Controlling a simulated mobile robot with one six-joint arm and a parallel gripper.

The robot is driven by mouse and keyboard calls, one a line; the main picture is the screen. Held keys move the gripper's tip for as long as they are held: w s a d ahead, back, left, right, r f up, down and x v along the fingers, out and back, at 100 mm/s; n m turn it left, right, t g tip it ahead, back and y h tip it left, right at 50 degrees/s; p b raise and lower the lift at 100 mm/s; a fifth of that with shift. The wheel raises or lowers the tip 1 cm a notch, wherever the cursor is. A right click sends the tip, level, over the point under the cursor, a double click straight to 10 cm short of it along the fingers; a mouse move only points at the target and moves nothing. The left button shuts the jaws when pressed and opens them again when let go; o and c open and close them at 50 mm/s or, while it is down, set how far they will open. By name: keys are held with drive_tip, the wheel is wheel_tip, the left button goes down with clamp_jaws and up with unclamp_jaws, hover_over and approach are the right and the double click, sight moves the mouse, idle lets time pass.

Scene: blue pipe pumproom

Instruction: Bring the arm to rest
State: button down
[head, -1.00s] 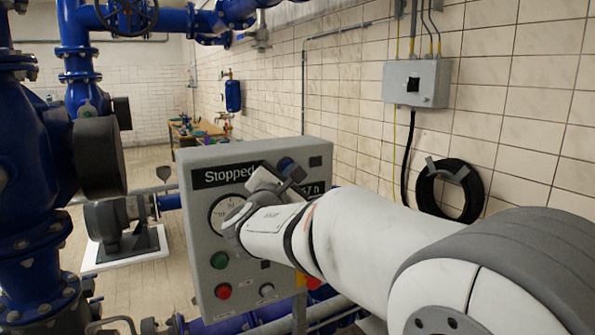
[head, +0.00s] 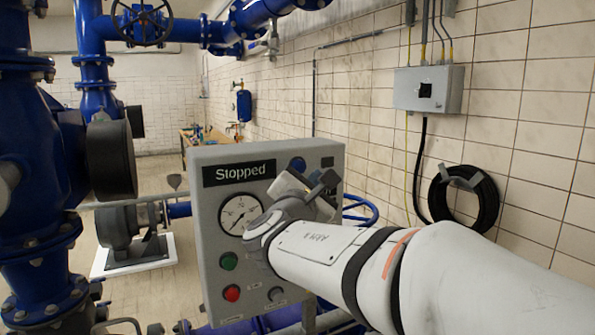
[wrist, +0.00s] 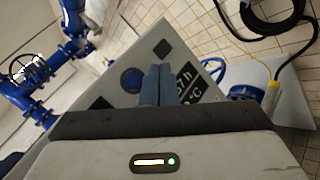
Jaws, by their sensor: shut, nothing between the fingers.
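My arm reaches in from the lower right of the head view, and my gripper (head: 325,182) is in front of the upper right part of a grey control panel (head: 205,240). In the wrist view the two fingers of my gripper (wrist: 156,70) lie side by side, shut and empty. Behind them are the tilted panel face (wrist: 118,70), a blue round knob (wrist: 131,80) and a dark display partly hidden by the fingers. I cannot tell whether the fingers touch the panel.
The panel carries a "Stopped" sign (head: 239,172), a gauge (head: 240,214), a green button (head: 229,261) and a red button (head: 232,293). Blue pipes and a pump stand left. A grey switch box (head: 428,89) and a coiled black hose (head: 490,205) are on the tiled right wall.

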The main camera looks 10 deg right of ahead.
idle(0.3)
drive_tip(key=s+d+f+m+g, duration=0.95)
drive_tip(key=s+f+m, duration=0.2)
drive_tip(key=f, duration=0.35)
drive_tip(key=s+a+f+m+g+y, duration=0.2)
drive_tip(key=s+a+f+m+y, duration=0.1)
drive_tip(key=s+f+m, duration=0.3)
drive_tip(key=s+a+f+m+g+y, duration=0.2)
drive_tip(key=s+a+f+m+y, duration=0.2)
drive_tip(key=s+f, duration=0.3)
drive_tip(key=shift+s+a+f+m+g+y, duration=0.2)
drive_tip(key=shift+s+m+g+y, duration=0.25)
drive_tip(key=shift+m+y, duration=0.45)
